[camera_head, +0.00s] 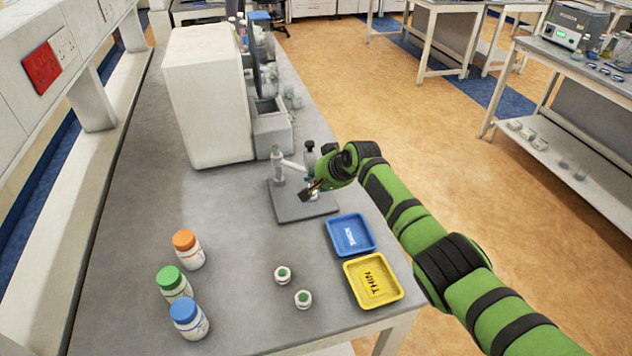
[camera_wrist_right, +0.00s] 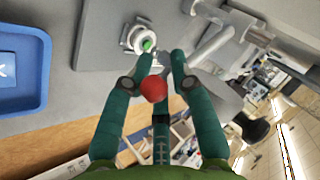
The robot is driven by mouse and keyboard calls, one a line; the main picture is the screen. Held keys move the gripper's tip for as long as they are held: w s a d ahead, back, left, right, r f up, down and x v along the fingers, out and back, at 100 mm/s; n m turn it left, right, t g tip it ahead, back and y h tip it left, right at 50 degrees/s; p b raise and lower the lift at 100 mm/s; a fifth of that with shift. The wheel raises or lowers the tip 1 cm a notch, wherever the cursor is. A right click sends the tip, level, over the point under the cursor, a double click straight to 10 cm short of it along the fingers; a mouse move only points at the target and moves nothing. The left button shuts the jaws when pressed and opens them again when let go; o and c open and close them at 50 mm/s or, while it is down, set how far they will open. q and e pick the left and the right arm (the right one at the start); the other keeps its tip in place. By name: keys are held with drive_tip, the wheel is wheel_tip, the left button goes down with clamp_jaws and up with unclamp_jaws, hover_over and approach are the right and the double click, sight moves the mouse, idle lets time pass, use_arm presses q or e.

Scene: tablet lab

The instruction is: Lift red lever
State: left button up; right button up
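The red lever's round red knob (camera_wrist_right: 154,88) shows in the right wrist view between the fingers of my right gripper (camera_wrist_right: 161,68). It overlaps the left finger in the picture; whether they touch I cannot tell. The fingers stand apart, so the gripper looks open. In the head view my right gripper (camera_head: 308,191) is over the grey base plate (camera_head: 305,208) of a small press-like device with metal posts and a black knob (camera_head: 310,145). The red knob is hidden there. A small green piece (camera_wrist_right: 147,46) sits in the device's round holder. My left gripper is out of view.
A blue tray (camera_head: 351,234) and a yellow tray (camera_head: 373,281) lie at the bench's right edge. Bottles with orange (camera_head: 187,250), green (camera_head: 173,284) and blue (camera_head: 189,318) caps stand front left. A white cabinet (camera_head: 205,95) stands behind the device. Bench left of the device is clear.

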drive_tip(key=shift+s+r, duration=0.15)
drive_tip(key=v, duration=1.2)
idle(0.5)
drive_tip(key=shift+s+d, duration=0.1)
